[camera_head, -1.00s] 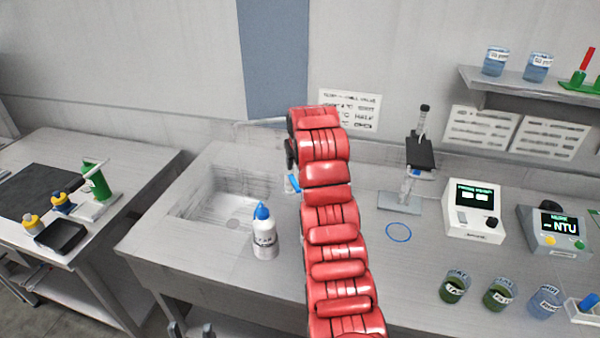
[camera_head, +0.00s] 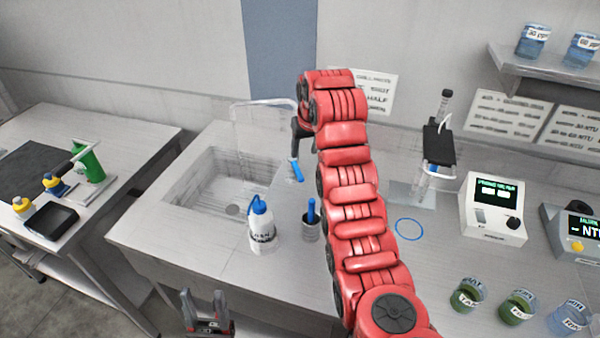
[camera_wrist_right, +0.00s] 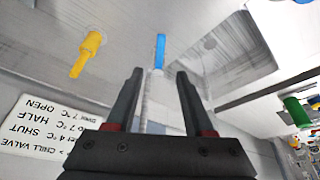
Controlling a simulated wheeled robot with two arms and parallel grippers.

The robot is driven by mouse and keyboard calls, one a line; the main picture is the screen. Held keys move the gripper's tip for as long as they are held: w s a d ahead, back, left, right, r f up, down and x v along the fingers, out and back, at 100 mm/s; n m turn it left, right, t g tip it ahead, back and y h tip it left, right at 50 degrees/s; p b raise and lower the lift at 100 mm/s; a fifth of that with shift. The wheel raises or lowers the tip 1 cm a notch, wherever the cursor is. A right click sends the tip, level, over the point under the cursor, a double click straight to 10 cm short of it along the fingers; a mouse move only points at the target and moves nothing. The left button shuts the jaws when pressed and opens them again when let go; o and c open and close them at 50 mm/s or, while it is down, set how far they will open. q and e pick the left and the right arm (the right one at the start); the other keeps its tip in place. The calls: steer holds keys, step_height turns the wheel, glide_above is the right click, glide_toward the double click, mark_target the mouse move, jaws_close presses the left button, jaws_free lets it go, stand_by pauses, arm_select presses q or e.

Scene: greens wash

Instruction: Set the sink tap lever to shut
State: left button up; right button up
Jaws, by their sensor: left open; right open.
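The sink tap has a pale, curved spout (camera_head: 262,103) behind the sink basin (camera_head: 205,190). A blue lever (camera_head: 297,172) shows at the basin's right side, just below my right gripper (camera_head: 295,152). In the right wrist view the blue lever (camera_wrist_right: 160,50) points away, just beyond and between the fingertips of my open right gripper (camera_wrist_right: 158,73). I cannot tell if they touch. My red right arm hides part of the counter. My left gripper (camera_head: 207,305) is open and empty, low in front of the counter.
A yellow lever (camera_wrist_right: 87,52) is left of the blue one in the wrist view, near a chill valve sign (camera_wrist_right: 45,130). A wash bottle (camera_head: 261,228) and a cup with a blue item (camera_head: 311,228) stand close by on the counter. A meter (camera_head: 492,208) stands right.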

steer(key=p, duration=0.4)
glide_toward(299, 173)
steer(key=x, duration=0.5)
steer(key=shift+x, duration=1.3)
steer(key=shift+c, duration=0.3)
jaws_close()
